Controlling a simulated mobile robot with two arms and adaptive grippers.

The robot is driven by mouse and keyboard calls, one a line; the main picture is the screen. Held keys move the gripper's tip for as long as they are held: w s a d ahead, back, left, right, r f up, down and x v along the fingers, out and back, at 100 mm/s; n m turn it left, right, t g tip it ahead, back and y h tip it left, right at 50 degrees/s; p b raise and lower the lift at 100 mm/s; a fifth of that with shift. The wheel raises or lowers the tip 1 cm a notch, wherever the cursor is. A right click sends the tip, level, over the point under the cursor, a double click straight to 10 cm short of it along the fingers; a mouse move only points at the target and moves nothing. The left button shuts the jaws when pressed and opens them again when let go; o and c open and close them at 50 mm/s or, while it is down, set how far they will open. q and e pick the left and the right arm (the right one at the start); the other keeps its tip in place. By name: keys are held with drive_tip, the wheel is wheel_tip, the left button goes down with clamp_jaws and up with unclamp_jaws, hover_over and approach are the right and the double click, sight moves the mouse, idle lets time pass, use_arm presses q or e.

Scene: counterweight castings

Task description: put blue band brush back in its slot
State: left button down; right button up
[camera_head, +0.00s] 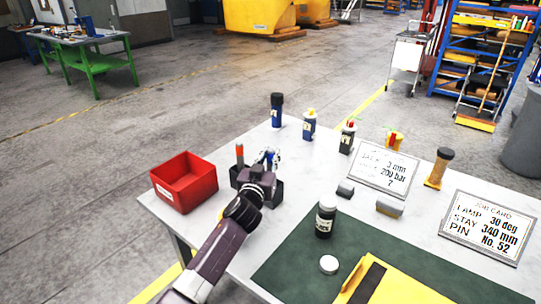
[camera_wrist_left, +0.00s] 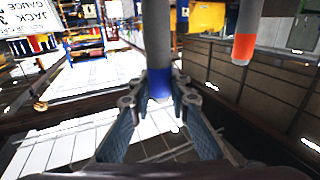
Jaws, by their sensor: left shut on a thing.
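The blue band brush (camera_wrist_left: 158,84) is a grey rod with a blue band, between the fingertips of my left gripper (camera_wrist_left: 158,98) in the left wrist view. In the head view my left gripper (camera_head: 267,160) is over the dark slotted holder (camera_head: 277,193) at the table's left side, and the arm hides much of it. A brush with an orange band (camera_head: 240,152) stands in the holder; it also shows in the left wrist view (camera_wrist_left: 243,48). I cannot tell whether the blue band brush's lower end is inside a slot. My right gripper is not in view.
A red bin (camera_head: 184,182) stands left of the holder. A dark jar (camera_head: 325,220) and a round lid (camera_head: 328,264) are on the green mat (camera_head: 290,262). Several bottles stand along the back edge.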

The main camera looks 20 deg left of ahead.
use_arm(q)
drive_tip(key=shift+f+b, duration=1.1)
drive_tip(key=shift+f, duration=0.25)
drive_tip(key=c, duration=1.7)
unclamp_jaws()
drive_tip(key=shift+r, duration=0.1)
drive_tip(key=shift+c, duration=0.2)
drive_tip(key=shift+s, duration=0.55)
drive_tip(key=s, duration=1.1)
drive_tip(key=shift+d, duration=0.3)
